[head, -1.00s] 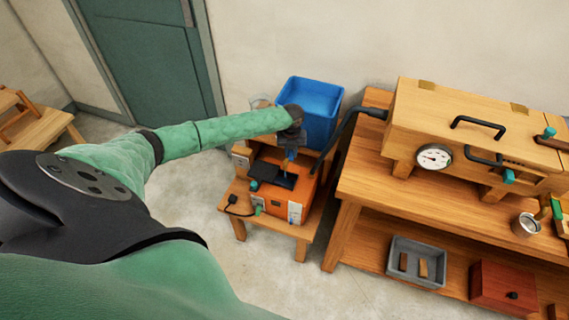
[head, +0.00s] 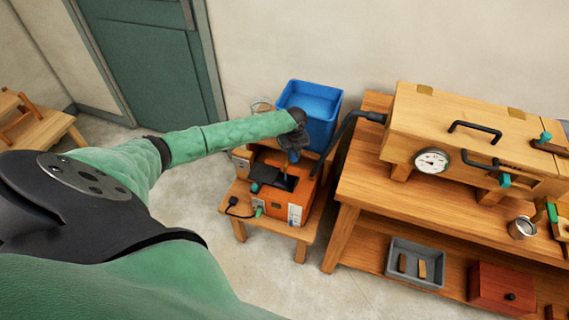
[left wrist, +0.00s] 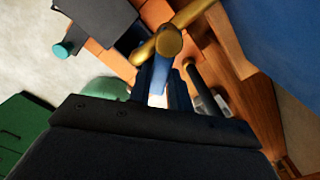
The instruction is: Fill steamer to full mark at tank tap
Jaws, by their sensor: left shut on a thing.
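My left gripper (head: 292,156) is at the tank's front, above the steamer. In the left wrist view, its jaws (left wrist: 163,88) are shut on a blue lever (left wrist: 158,74) at the brass tap (left wrist: 168,42). The steamer's orange body (left wrist: 153,13) lies beyond the tap. Any water flow is hidden. My right gripper is out of view.
A wooden bench (head: 351,190) at right carries a wooden chest (head: 440,118) with a gauge (head: 432,161). A black hose (head: 342,135) runs from the chest toward the steamer. A grey tray (head: 414,276) and a red box (head: 500,290) sit on its lower shelf.

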